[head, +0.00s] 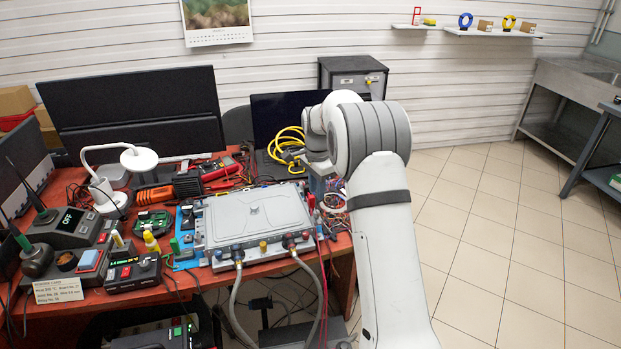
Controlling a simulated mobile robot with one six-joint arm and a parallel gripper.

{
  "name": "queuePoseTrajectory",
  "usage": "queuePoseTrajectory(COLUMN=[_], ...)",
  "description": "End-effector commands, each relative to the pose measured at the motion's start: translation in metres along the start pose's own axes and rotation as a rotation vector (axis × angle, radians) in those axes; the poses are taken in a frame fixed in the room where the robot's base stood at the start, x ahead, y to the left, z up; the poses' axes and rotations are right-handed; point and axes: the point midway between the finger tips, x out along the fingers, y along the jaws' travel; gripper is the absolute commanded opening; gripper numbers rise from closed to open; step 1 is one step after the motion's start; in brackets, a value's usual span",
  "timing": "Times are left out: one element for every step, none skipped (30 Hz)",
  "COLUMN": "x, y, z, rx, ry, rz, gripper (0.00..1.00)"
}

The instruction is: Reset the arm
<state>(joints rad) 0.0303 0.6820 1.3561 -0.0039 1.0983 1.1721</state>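My arm (385,240) rises at the right of the table, bends at a large grey-banded joint, and its far part reaches back behind that joint. My gripper cannot be made out; the arm hides that area. A grey flat-lidded unit (255,213) sits on the red table. Two grey hoses (233,300) run from its front ports and hang over the table's front edge. The port ends carry blue, red and yellow fittings.
The table (190,283) is crowded: a soldering station (65,228), a white lamp (138,159), green circuit boards (152,222), a yellow cable coil (287,146) and dark monitors (140,108). The tiled floor (490,240) at right is clear. A steel sink bench (575,85) stands far right.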

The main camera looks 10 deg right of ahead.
Motion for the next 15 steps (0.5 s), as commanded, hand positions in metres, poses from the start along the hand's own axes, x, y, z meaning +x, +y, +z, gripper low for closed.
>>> queuePoseTrajectory(x=[-0.003, -0.007, -0.013, -0.020, -0.027, -0.038, -0.046, -0.055, -0.065, -0.072, -0.080, -0.088, -0.094, -0.099, -0.106], y=[0.002, 0.004, 0.009, 0.014, 0.020, 0.030, 0.038, 0.048, 0.060, 0.071, 0.081, 0.095, 0.105, 0.116, 0.131], z=[0.001, 0.002, 0.005, 0.007, 0.010, 0.015, 0.019, 0.023, 0.029, 0.034, 0.039, 0.045, 0.050, 0.055, 0.061], rx=[-0.006, -0.017, -0.038, -0.059, -0.084, -0.122, -0.155, -0.190, -0.239, -0.276, -0.313, -0.362, -0.399, -0.435, -0.483], ry=[0.001, 0.002, 0.004, 0.006, 0.008, 0.012, 0.015, 0.019, 0.023, 0.028, 0.032, 0.037, 0.042, 0.047, 0.054], rz=[-0.002, -0.004, -0.009, -0.013, -0.017, -0.024, -0.029, -0.036, -0.042, -0.048, -0.053, -0.059, -0.064, -0.069, -0.076], gripper=[0.27, 0.27, 0.27, 0.27, 0.27, 0.27, 0.27, 0.27, 0.27, 0.27, 0.27, 0.27, 0.27, 0.27, 0.27])
